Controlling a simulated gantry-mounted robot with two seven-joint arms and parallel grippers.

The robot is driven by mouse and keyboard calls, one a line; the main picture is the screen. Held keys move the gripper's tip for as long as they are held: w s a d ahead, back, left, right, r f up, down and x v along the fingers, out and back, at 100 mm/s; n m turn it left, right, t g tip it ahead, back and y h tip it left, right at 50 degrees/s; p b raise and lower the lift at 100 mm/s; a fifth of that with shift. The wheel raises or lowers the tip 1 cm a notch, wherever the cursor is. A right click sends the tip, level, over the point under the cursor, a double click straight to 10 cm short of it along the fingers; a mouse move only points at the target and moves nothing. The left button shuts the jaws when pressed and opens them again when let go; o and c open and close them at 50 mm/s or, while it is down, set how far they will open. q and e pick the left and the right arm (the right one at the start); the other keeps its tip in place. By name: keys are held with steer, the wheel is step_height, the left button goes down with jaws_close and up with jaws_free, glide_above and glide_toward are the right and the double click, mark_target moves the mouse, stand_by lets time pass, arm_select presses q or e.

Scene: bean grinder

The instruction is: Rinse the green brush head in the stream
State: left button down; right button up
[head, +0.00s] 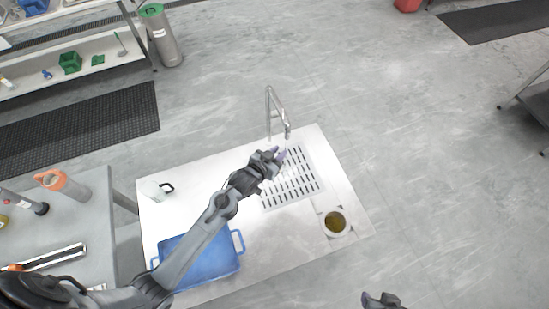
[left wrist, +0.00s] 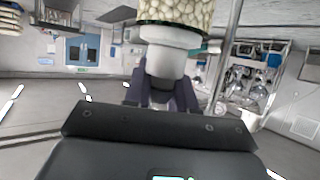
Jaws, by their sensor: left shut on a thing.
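My left gripper (head: 281,155) is over the slotted drain grate (head: 293,187), just below the spout of the metal faucet (head: 277,112). In the left wrist view its dark fingers (left wrist: 162,88) are shut on the pale grey neck of the brush (left wrist: 165,62). Beyond the neck is the brush head (left wrist: 172,15), with a dark green rim and cream bristle tufts, cut off by the top edge. The brush is not clear in the head view. I cannot make out a water stream. My right gripper (head: 380,299) is at the bottom edge, its jaws unclear.
A blue tray (head: 205,262) lies on the white counter under my left arm. A round container with yellowish-brown contents (head: 335,222) is set at the counter's right. A clear pitcher with a black handle (head: 157,189) stands at the left. A grey side table (head: 75,225) holds tools.

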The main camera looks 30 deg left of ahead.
arm_select(q)
steer(key=w+d+b, duration=0.1)
steer(key=w+b, duration=0.4)
steer(key=w, duration=0.2)
stand_by(0.3)
stand_by(0.6)
stand_by(0.6)
stand_by(0.9)
steer(key=shift+f, duration=0.1)
